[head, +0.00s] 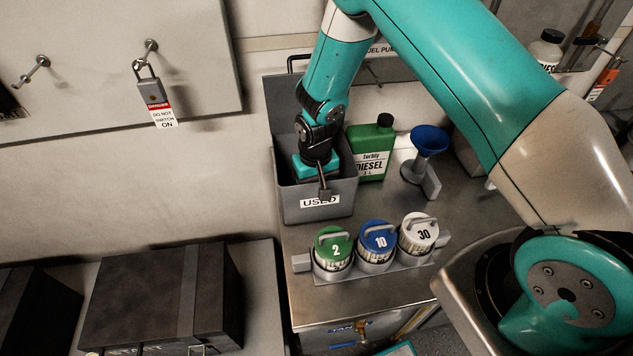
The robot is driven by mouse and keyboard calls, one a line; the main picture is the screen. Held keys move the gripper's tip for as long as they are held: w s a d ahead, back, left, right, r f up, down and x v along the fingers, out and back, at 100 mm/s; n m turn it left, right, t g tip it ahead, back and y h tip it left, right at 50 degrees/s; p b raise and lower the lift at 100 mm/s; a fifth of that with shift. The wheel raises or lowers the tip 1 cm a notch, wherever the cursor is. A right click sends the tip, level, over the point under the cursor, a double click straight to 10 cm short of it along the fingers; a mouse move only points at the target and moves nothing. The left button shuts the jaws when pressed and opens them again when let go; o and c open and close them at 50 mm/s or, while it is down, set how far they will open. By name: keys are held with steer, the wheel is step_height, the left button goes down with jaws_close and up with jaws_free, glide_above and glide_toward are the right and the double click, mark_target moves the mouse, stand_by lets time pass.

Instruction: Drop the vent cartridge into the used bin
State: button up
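The used bin (290,205) is a grey open box with a white "USED" label, standing on the metal bench top. I cannot make out a vent cartridge in or under my gripper. Three lidded canisters with handles stand in a rack in front of the bin: green 2 (333,245), blue 10 (377,239) and white 30 (419,232).
A green diesel can (372,150) stands right beside the bin. A blue funnel (429,140) in a grey holder is further right. Dark cases (160,300) sit at lower left. A padlock with a tag (150,90) hangs on the wall.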

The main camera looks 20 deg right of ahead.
steer(key=shift+f, duration=0.3)
steer(key=o, duration=1)
steer(key=shift+r, duration=0.15)
